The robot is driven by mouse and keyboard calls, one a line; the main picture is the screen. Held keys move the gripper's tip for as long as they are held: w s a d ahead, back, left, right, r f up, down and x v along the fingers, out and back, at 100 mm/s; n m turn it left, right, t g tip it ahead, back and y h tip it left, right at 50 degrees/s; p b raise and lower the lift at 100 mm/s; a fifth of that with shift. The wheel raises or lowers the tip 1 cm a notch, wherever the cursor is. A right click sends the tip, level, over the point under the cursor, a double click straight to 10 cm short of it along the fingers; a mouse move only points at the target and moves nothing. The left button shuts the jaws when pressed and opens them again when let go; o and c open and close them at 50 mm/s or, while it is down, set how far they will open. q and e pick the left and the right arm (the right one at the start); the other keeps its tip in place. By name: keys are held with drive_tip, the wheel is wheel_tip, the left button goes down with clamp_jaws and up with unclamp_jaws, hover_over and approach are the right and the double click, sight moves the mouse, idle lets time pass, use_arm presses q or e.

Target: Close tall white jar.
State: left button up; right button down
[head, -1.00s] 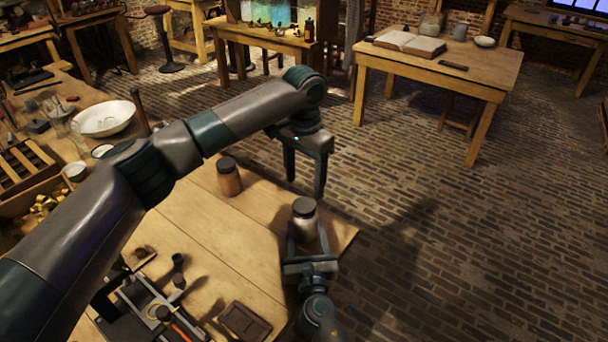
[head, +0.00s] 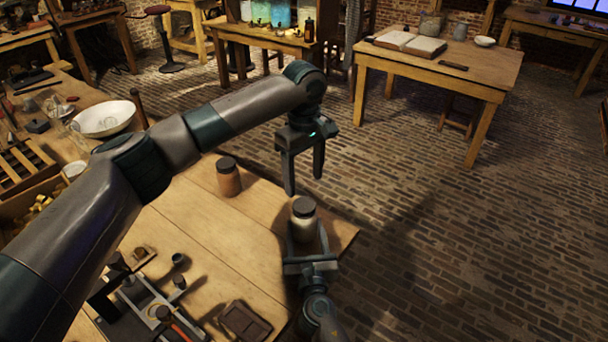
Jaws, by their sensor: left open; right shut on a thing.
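The tall white jar (head: 303,227) stands near the front right corner of the wooden workbench, with a dark lid (head: 303,207) on its top. I cannot tell whether the lid is tight. My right gripper (head: 305,240) is shut around the jar's body from the near side. My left gripper (head: 304,186) is open and empty, fingers pointing down, just above the lid and apart from it. A brown jar (head: 229,180) with a dark lid stands to the left on the bench.
The bench (head: 215,238) is clear around the jars. A dark tray (head: 245,322) and a metal rack with tools (head: 150,305) lie at the near left. A white bowl (head: 103,119) stands at the far left. The bench's right edge is close to the jar.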

sight(304, 205)
use_arm(q)
drive_tip(key=n, duration=0.6)
drive_tip(key=shift+r+n, duration=0.2)
drive_tip(key=shift+n, duration=0.2)
drive_tip(key=shift+f, duration=4)
drive_tip(key=c, duration=1.1)
drive_tip(key=shift+m, duration=0.3)
